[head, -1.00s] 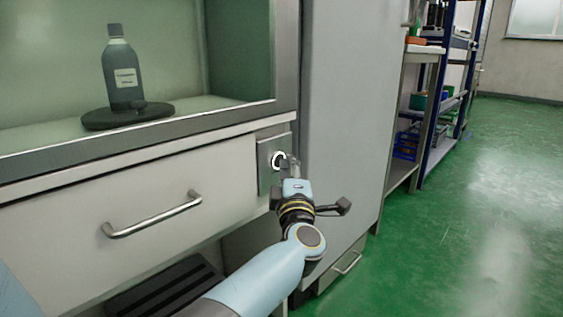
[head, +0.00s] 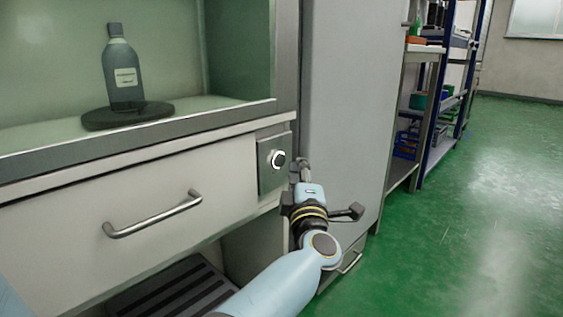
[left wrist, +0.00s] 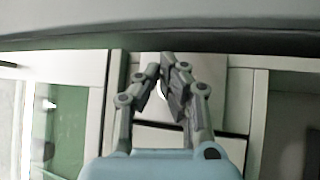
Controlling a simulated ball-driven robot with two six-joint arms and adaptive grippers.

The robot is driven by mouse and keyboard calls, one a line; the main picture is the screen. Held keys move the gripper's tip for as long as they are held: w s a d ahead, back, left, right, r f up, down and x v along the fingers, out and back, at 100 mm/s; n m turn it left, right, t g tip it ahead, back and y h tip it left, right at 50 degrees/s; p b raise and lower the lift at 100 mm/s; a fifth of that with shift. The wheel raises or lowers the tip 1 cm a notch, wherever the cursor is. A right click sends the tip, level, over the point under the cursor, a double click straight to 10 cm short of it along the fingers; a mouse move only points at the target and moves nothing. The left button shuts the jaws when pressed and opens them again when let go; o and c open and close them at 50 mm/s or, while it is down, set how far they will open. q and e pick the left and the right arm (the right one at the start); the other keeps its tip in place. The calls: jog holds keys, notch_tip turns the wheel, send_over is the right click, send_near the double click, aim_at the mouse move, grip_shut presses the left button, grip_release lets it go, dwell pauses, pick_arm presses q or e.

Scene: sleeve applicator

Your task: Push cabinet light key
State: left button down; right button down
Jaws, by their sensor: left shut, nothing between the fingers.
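The cabinet light key (head: 277,158) is a round button with a bright white ring on a grey metal plate (head: 268,178) at the right end of the cabinet front. In the left wrist view a bit of the lit ring (left wrist: 161,91) shows between the fingers, mostly hidden by them. My left gripper (head: 301,166) is shut and empty, just right of the plate and slightly below the key, apart from it in the head view. Its shut fingertips also show in the left wrist view (left wrist: 169,68). My right gripper is not in view.
A drawer with a metal handle (head: 152,214) lies left of the key. A dark bottle (head: 124,75) stands on a black round base (head: 112,119) inside the cabinet. A tall grey panel (head: 345,100) rises behind the gripper. Green floor (head: 480,220) is clear at right.

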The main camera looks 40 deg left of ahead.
pick_arm(q)
jog(key=shift+s+d, duration=0.2)
jog(key=shift+d, duration=1.8)
jog(key=shift+a, duration=0.1)
